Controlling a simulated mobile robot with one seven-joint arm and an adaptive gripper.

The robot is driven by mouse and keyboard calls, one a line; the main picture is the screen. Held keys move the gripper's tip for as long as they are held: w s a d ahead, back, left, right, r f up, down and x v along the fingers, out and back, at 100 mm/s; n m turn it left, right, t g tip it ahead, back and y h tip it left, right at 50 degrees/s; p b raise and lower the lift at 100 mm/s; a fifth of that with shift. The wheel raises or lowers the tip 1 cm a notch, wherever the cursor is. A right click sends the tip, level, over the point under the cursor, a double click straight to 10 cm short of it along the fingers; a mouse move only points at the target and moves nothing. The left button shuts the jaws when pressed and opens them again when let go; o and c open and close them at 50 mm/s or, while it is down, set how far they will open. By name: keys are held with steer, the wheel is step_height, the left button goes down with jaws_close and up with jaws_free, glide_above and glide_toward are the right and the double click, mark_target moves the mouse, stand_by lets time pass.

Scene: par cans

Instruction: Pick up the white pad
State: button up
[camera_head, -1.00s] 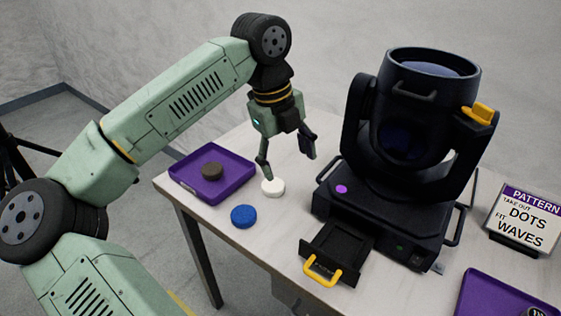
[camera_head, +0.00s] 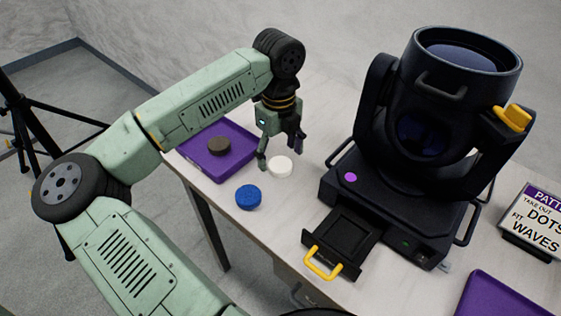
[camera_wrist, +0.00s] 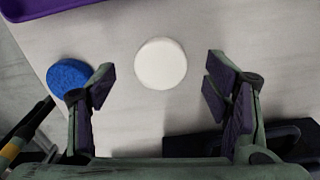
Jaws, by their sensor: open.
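The white pad (camera_head: 280,166) is a small round disc lying flat on the pale table, between the purple tray and the black stage light. It also shows in the wrist view (camera_wrist: 161,63), centred sideways and a little beyond the fingertips. My gripper (camera_head: 281,157) is open and empty close above the table at the pad. In the wrist view its two fingers (camera_wrist: 158,82) stand wide apart, one to each side of the pad's line. No finger visibly touches the pad.
A blue pad (camera_head: 249,197) lies close to the white one, near my left finger in the wrist view. A purple tray (camera_head: 237,128) holds a dark brown pad (camera_head: 219,145). The black stage light (camera_head: 425,130) has an open drawer (camera_head: 343,240) with a yellow handle. A sign (camera_head: 535,222) stands right.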

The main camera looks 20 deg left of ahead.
steer(key=shift+f, duration=1.25)
steer(key=shift+c, duration=0.5)
steer(key=c, duration=0.8)
steer(key=shift+o, duration=0.2)
steer(key=shift+r, duration=0.1)
steer(key=shift+w+r, duration=0.1)
steer(key=shift+r, duration=0.3)
steer(key=shift+s+r+b, duration=0.25)
steer(key=shift+r+b, duration=0.25)
steer(key=shift+r, duration=0.1)
steer(key=shift+s+r+b, duration=0.2)
steer(key=shift+r+b, duration=0.3)
steer(key=shift+r, duration=0.1)
steer(key=s+b, duration=0.1)
steer(key=s, duration=0.4)
steer(key=s+r+b, duration=0.1)
steer(key=s+b, duration=0.1)
steer(key=s, duration=0.3)
steer(key=s+b, duration=0.1)
steer(key=s, duration=0.4)
steer(key=shift+s+r, duration=0.1)
steer(key=shift+r, duration=0.25)
